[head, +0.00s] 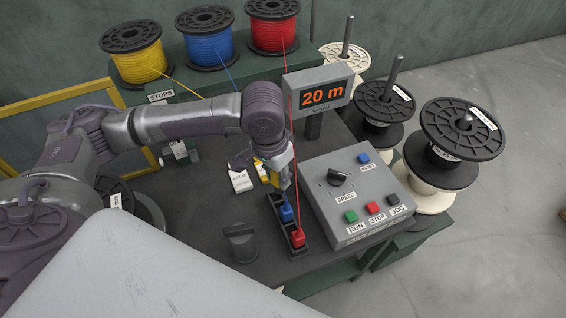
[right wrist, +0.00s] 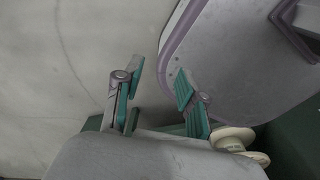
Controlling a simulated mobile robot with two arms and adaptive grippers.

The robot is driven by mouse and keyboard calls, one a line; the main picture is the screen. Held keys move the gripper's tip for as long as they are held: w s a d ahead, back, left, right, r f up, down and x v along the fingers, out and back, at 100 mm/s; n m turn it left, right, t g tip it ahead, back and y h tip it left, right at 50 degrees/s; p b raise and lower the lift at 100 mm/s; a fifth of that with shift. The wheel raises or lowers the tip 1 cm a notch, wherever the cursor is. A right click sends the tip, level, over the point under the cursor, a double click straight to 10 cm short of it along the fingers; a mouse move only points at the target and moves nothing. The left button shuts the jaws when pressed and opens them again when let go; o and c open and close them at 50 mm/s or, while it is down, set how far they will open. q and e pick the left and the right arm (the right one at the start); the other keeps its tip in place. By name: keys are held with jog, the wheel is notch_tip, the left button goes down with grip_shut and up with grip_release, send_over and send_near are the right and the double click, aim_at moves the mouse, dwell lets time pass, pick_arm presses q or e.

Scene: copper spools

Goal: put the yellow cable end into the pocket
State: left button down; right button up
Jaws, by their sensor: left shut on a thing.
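My left gripper (head: 284,184) points down over the far end of the black pocket strip (head: 276,198). It is shut on the yellow cable end, which is mostly hidden by the fingers; a little yellow (head: 263,171) shows beside them. The yellow cable (head: 186,88) runs from its spool and passes behind my left arm. A blue end (head: 287,212) and a red end (head: 298,238) sit in the strip's nearer pockets. I cannot tell whether the yellow end touches the far pocket. My right gripper (right wrist: 160,76) is open and empty in the right wrist view.
A control box (head: 362,195) with buttons and a knob stands right of the strip. A display (head: 321,95) reads 20 m. Yellow (head: 138,62), blue (head: 208,45) and red (head: 273,32) spools stand behind. A dark knob-like block (head: 241,242) is at the front. The red cable rises steeply.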

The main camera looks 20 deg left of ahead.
notch_tip(320, 180, up, 5)
jog(key=w+p, duration=0.1)
jog(key=p, duration=0.3)
pick_arm(q)
jog(key=w+a+f+m+b, duration=0.3)
jog(key=w+f+m+b, duration=0.1)
jog(key=f, duration=0.6)
jog(key=shift+w+f+m+b, duration=0.2)
jog(key=shift+m+b, duration=0.25)
jog(key=shift+m, duration=0.25)
pick_arm(e)
jog(key=f, duration=0.4)
jog(key=shift+s+f, duration=0.3)
pick_arm(q)
jog(key=shift+f, duration=0.1)
jog(key=shift+f, duration=1.7)
pick_arm(e)
jog(key=shift+d+f, duration=0.15)
jog(key=shift+f, duration=0.1)
